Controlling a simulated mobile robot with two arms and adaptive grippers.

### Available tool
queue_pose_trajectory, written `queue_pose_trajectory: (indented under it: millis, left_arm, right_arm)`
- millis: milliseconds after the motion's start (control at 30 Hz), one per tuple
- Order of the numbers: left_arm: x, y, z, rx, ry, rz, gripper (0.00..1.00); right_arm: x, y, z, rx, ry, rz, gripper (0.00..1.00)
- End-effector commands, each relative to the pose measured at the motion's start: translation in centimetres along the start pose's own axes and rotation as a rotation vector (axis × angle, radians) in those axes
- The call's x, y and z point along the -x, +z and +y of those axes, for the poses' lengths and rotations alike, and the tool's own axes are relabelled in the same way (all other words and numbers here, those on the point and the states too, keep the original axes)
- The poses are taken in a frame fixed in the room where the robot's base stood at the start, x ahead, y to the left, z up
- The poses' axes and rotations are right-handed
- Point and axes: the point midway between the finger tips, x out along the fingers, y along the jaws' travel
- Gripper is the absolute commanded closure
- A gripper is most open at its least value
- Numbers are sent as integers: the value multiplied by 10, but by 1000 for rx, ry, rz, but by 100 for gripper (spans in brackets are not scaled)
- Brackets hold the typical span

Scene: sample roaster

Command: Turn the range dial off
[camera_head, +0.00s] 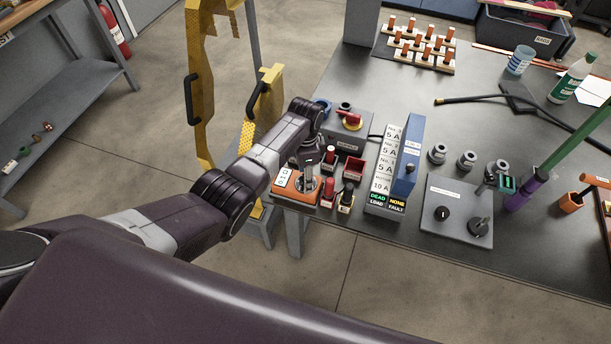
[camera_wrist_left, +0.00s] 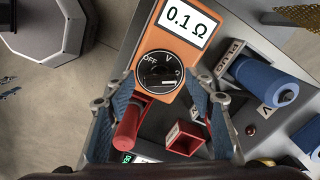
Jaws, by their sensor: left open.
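The orange multimeter (camera_head: 292,196) lies at the near left edge of the grey table, partly hidden by my left gripper (camera_head: 309,181). In the left wrist view the meter (camera_wrist_left: 187,57) shows a display (camera_wrist_left: 188,20) reading 0.1 Ω. Its round black range dial (camera_wrist_left: 158,72) has OFF at its upper left, V at the top and an Ω mark at the right. The exact pointer direction is hard to tell. My left gripper (camera_wrist_left: 160,88) is open, with one blue-padded finger on each side of the dial. Contact cannot be made out.
Red and black probes (camera_head: 329,188) and a small red tray (camera_head: 354,167) stand close beside the meter. A grey box with a red knob (camera_head: 350,118) is behind it. A blue panel with labels (camera_head: 408,160) and a grey two-knob box (camera_head: 458,208) are to the right.

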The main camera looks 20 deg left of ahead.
Motion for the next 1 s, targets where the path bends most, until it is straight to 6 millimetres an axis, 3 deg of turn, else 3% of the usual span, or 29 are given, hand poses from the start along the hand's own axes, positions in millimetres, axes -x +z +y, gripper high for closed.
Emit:
queue_pose_trajectory:
  millis: [233,600,1000]
  left_arm:
    - [-1,0,0,0,0,0,51]
    - [-1,0,0,1,0,-1,92]
    - [0,1,0,74,1,-2,93]
  right_arm:
    - [0,0,0,0,0,1,70]
    - [0,0,0,0,-1,2,70]
    - [4,-1,-2,-1,-3,2,70]
